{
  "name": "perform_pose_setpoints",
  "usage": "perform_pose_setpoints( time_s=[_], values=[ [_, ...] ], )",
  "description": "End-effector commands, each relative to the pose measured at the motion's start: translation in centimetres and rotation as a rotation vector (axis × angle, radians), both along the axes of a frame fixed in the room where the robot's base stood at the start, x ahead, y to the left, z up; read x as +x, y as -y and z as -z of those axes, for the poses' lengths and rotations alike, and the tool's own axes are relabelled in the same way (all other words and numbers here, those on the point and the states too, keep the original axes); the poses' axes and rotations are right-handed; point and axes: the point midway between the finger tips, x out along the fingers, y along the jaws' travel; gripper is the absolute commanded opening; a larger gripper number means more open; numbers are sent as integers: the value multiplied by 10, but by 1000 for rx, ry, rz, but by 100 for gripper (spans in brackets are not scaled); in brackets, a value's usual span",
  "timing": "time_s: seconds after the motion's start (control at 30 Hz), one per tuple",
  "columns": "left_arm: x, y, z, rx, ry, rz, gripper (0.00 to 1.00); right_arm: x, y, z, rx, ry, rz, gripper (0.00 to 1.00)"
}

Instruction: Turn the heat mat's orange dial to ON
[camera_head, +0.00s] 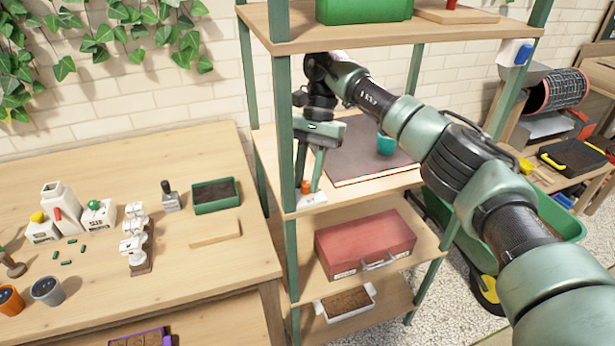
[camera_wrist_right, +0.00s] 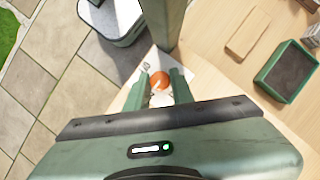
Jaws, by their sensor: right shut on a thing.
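The heat mat (camera_head: 352,155) is a dark grey sheet with a pale red edge, lying on the middle shelf. Its orange dial (camera_head: 305,187) sits on a small white control box (camera_head: 313,199) at the shelf's front left corner, beside a green post. My right gripper (camera_head: 310,188) reaches down to the dial. In the right wrist view the orange dial (camera_wrist_right: 160,81) shows between the two green fingertips, which are shut on it. The fingers hide part of the box, and I cannot read the dial's setting. My left gripper is not in view.
The green shelf post (camera_wrist_right: 166,22) stands close to the fingers. A teal cup (camera_head: 386,144) stands on the mat. A red case (camera_head: 365,243) lies on the shelf below. The wooden table (camera_head: 215,270) at left holds bottles, pots and a soil tray (camera_head: 215,197).

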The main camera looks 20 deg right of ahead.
Motion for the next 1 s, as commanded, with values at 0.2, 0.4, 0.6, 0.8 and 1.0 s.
perform_pose_setpoints(
  time_s=[0.2,0.4,0.6,0.8,1.0],
  values=[
    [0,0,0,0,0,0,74,1,0,-1,1,3,1,32],
    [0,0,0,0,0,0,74,0,0,-1,1,2,1,32],
    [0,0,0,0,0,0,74,0,0,0,1,1,7,32],
    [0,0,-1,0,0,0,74,-1,2,0,1,1,108,32],
    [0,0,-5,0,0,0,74,-2,2,-1,1,0,321,32]
  ],
)
